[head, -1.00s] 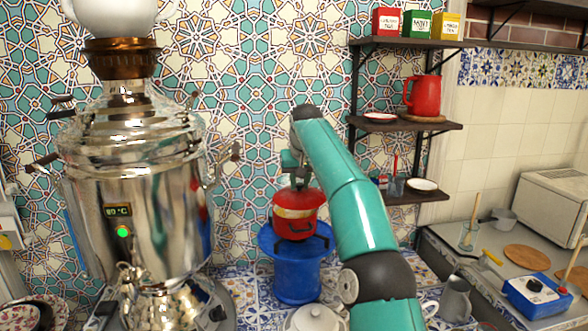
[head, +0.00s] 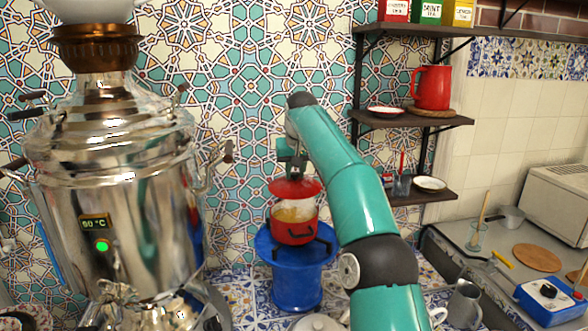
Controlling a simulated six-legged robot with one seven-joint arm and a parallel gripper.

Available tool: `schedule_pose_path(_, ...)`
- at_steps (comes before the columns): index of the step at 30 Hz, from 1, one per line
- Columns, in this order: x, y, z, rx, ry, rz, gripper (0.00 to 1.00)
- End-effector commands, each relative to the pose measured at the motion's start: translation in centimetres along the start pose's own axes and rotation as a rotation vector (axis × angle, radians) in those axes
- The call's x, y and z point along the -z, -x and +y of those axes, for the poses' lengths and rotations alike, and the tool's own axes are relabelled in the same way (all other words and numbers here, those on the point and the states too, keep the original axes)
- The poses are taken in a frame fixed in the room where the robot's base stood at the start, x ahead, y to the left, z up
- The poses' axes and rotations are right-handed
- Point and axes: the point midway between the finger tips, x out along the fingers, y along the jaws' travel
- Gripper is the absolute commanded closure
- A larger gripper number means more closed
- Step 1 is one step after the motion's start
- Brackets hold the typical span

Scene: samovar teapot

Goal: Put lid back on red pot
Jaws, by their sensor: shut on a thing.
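The red pot (head: 294,233) stands on a blue stand (head: 296,280) with a dark trivet, beside the samovar. Its mouth is open and yellowish contents show inside. The red lid (head: 295,188) is above the pot, with a clear gap between it and the rim. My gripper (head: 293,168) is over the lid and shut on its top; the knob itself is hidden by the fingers. The lid looks roughly level, slightly tilted.
A large silver samovar (head: 115,200) stands close on the left, with a handle reaching toward the pot. Wall shelves (head: 412,119) hold a red jug (head: 432,88) and tins at right. A white teapot (head: 316,323) is in front of the stand, partly cut off.

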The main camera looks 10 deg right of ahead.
Motion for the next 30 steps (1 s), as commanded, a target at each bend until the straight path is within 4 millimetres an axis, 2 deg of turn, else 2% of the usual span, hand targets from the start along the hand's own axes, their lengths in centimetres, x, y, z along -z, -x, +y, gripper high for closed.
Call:
schedule_pose_path(11,-0.5,-0.6,0.0,0.0,0.0,-0.003,1.0)
schedule_pose_path(30,-2.4,-5.5,0.0,-0.001,0.0,-0.002,1.0)
